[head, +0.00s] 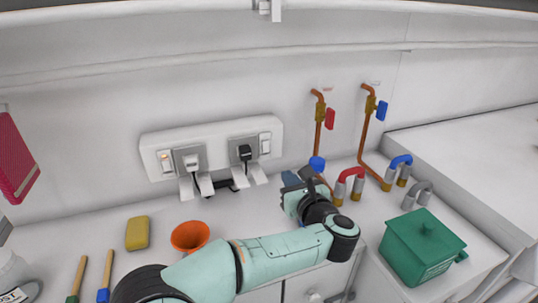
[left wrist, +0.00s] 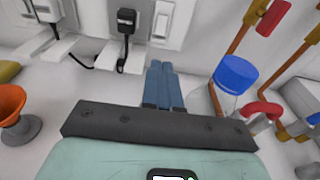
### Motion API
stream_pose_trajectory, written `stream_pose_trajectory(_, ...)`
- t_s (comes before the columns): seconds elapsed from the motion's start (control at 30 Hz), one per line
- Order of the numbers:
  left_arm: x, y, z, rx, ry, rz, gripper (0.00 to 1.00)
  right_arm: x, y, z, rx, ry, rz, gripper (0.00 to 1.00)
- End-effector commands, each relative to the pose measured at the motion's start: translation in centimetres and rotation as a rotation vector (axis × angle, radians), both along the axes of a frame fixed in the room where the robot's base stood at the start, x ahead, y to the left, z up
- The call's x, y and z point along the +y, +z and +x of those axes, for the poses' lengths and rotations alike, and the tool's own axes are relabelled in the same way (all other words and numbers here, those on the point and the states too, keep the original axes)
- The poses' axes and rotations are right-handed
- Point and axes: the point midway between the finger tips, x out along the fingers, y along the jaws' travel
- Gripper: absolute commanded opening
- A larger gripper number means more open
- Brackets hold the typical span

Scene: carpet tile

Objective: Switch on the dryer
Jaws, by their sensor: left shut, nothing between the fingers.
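No dryer body is recognisable. A white socket panel (head: 215,128) on the back wall holds two sockets. A rocker switch (head: 165,160) with a small orange mark is at its left end; another rocker switch (head: 265,143) is at its right end. A white plug (head: 191,163) is in the left socket and a black plug (head: 245,153) in the right one. My left gripper (head: 290,178) is shut and empty, below and right of the panel, apart from it. In the left wrist view its blue fingers (left wrist: 163,85) point towards the right switch (left wrist: 163,20). My right gripper is out of view.
A blue-capped bottle (head: 317,163) and copper pipes with a red valve (head: 330,119) and a blue valve (head: 382,110) stand right of the gripper. An orange funnel (head: 190,236), yellow sponge (head: 137,233) and green box (head: 422,246) are on the counter.

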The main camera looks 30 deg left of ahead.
Motion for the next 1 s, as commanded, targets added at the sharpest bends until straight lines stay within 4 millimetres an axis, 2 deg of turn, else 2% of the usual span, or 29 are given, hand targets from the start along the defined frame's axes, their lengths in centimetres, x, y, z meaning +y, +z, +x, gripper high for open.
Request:
stream_pose_trajectory(0.27, 1.1, -0.2, 0.9, 0.003, 0.003, 0.002, 0.0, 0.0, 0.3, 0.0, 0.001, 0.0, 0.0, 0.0)
stream_pose_trajectory(0.7, 7.8, -1.1, 6.6, 0.002, 0.002, 0.004, 0.0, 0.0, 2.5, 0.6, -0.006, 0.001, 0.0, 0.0)
stream_pose_trajectory(1.0, 10.4, -1.6, 8.9, 0.002, 0.001, 0.003, 0.0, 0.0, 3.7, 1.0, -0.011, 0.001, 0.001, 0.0)
